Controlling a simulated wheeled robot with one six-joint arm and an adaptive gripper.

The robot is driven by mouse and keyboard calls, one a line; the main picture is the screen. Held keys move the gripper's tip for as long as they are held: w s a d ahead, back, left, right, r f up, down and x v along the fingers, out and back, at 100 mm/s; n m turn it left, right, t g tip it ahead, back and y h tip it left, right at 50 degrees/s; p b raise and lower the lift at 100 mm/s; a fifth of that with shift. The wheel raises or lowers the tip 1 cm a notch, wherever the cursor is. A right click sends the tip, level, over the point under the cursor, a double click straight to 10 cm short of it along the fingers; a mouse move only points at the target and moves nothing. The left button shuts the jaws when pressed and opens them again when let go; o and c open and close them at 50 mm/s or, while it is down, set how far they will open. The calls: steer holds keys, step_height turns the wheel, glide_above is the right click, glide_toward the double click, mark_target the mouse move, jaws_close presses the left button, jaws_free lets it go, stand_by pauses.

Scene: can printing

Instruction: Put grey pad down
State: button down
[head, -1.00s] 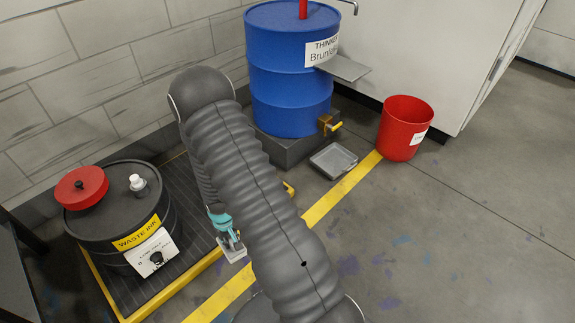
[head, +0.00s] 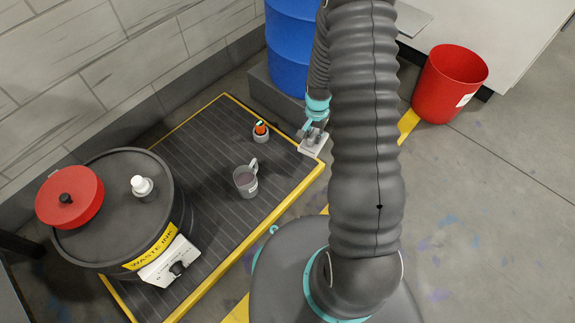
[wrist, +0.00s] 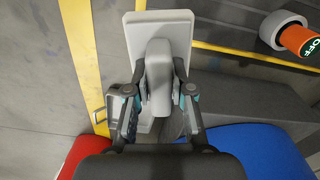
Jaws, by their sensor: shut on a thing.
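The grey pad (head: 311,149) is a light grey plate with a block-shaped handle on it. In the wrist view my gripper (wrist: 159,88) has a finger on each side of the handle, and the pad (wrist: 159,22) reaches out past the fingertips. The pad overlaps the platform's yellow edge in the head view. I cannot tell whether it touches anything below. My arm hides what lies to its right.
A black waste ink drum (head: 105,245) stands at the platform's left. A grey jug (head: 245,183) and a small orange-topped item (head: 260,131) stand on it. A blue drum (head: 290,50) is behind, a red bin (head: 447,88) right. Open floor lies at the right.

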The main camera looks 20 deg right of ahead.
steer(key=shift+w+d+r+m+b, duration=0.1)
steer(key=shift+d+m+b, duration=0.1)
steer(key=shift+d+m, duration=0.35)
steer(key=shift+w+d+r+m+b, duration=0.1)
steer(key=shift+d+m+b, duration=0.05)
steer(key=shift+d+m, duration=0.4)
steer(key=shift+a+f, duration=0.1)
steer(key=shift+f, duration=0.05)
steer(key=a+f, duration=0.2)
steer(key=a, duration=0.1)
steer(key=a+f, duration=0.2)
steer(key=a, duration=0.2)
steer(key=w+a+f+b, duration=0.1)
steer(key=a+f, duration=0.1)
steer(key=a, duration=0.2)
steer(key=shift+f, duration=0.3)
steer(key=shift+f+b, duration=0.45)
steer(key=shift+f, duration=1.5)
steer(key=c, duration=1)
jaws_free()
steer(key=shift+s+f, duration=0.1)
